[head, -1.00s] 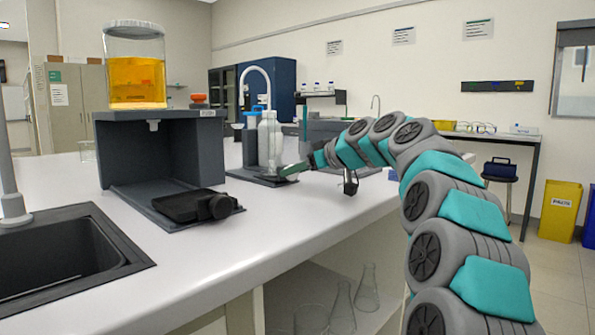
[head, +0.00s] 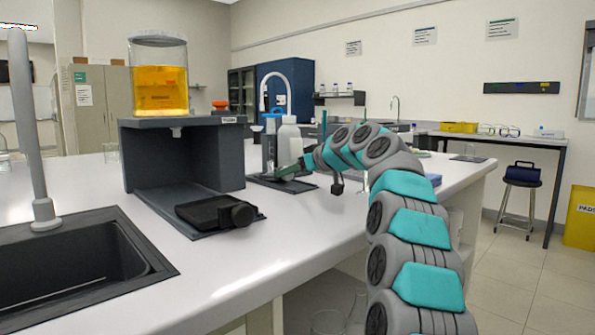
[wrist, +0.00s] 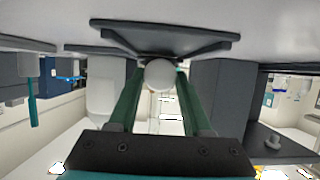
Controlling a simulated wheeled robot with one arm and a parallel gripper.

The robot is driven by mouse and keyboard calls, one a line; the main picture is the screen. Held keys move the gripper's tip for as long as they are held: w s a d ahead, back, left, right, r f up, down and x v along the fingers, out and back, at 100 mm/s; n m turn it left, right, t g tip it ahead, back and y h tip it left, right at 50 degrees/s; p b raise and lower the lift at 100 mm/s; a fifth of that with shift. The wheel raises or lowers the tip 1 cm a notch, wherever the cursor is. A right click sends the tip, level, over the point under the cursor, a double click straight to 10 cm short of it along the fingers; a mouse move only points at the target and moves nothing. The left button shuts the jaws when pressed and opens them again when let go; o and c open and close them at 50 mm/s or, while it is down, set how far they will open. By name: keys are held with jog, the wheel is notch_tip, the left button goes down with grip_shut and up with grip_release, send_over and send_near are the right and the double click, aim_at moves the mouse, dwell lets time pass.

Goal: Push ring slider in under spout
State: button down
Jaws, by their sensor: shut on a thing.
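A dark grey stand (head: 215,160) carries a glass jar of orange-yellow liquid (head: 160,90). What looks like the ring slider, a flat black piece (head: 203,212) with a round knob (head: 243,213), sits on the stand's base, out in front of the spout. My gripper (head: 284,172) is behind and right of this knob, apart from it, near a white bottle (head: 290,143). In the wrist view its green fingers (wrist: 160,76) are shut on a white round thing (wrist: 159,74).
A dark tray (head: 262,182) lies under the bottle area. A black sink (head: 75,265) with a grey post (head: 30,130) is at the left. The white bench (head: 270,235) is clear in front of the stand. A stool (head: 521,178) and a yellow bin (head: 582,218) stand far right.

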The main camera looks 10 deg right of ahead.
aim_at(282, 168)
jog(key=shift+w+a+r+p, duration=0.1)
jog(key=shift+w+a+p, duration=0.35)
jog(key=shift+w, duration=0.3)
jog(key=shift+w+a+r+p, duration=0.1)
jog(key=shift+w+a+p, duration=0.2)
jog(key=shift+w+a, duration=0.35)
jog(key=shift+w, duration=0.1)
jog(key=shift+c, duration=1.8)
grip_release()
jog(key=shift+w+f, duration=0.1)
jog(key=shift+f, duration=0.1)
jog(key=b+v, duration=0.1)
jog(key=v, duration=0.6)
jog(key=shift+s+d+r+b, duration=0.1)
jog(key=shift+s+d+b, duration=0.1)
jog(key=shift+s+b, duration=0.1)
jog(key=shift+s, duration=0.1)
